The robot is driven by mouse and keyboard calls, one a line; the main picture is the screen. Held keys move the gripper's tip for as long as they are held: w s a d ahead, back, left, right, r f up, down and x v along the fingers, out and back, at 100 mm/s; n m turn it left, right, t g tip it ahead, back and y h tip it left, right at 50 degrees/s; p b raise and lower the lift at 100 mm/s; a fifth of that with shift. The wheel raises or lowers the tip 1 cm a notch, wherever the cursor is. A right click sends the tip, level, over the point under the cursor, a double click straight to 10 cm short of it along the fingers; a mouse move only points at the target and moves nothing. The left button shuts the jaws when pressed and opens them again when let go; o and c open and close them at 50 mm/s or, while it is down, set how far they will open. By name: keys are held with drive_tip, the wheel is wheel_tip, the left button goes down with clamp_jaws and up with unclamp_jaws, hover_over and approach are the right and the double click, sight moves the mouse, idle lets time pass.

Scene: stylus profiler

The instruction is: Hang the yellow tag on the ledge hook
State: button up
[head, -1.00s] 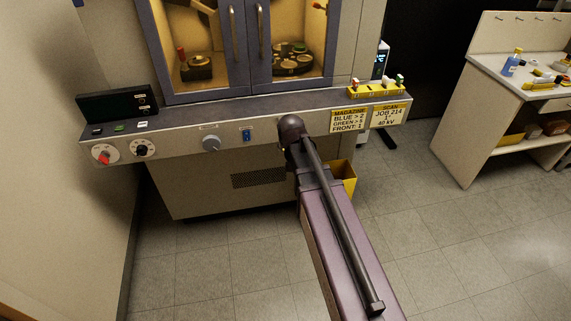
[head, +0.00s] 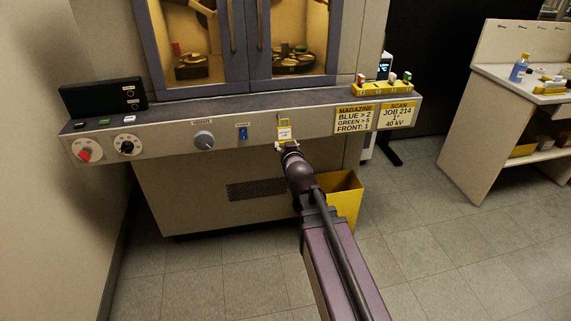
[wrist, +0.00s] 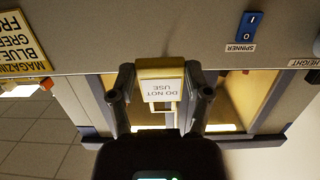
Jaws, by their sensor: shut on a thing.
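The yellow tag (head: 285,132) with a white label is in front of the machine's ledge face, right of the blue switch. In the wrist view the tag (wrist: 161,90) reads "DO NOT USE" upside down. My gripper (wrist: 161,76) is shut on it, with a finger at each side. In the head view my gripper (head: 285,146) is just below the tag, largely behind my wrist. A thin dark upright piece, perhaps the ledge hook (head: 279,118), shows at the tag's upper left. I cannot tell whether the tag touches it.
The ledge face carries a grey knob (head: 204,140), a blue spinner switch (head: 243,133) and a magazine sign (head: 354,119). A yellow rack (head: 384,90) with vials stands on the ledge's right end. A yellow bin (head: 345,197) stands below, right of my arm.

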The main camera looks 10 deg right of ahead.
sight(282, 142)
drive_tip(key=f+t+b, duration=0.1)
drive_tip(key=b, duration=0.1)
drive_tip(key=s+f+t+b, duration=0.1)
drive_tip(key=b, duration=0.1)
drive_tip(key=shift+a+b, duration=0.1)
drive_tip(key=shift+b, duration=0.3)
drive_tip(key=shift+t, duration=0.3)
drive_tip(key=shift+w, duration=2.5)
drive_tip(key=shift+w, duration=0.35)
drive_tip(key=shift+w, duration=1.4)
drive_tip(key=shift+w, duration=0.25)
drive_tip(key=shift+f+b, duration=0.4)
drive_tip(key=shift+b, duration=0.05)
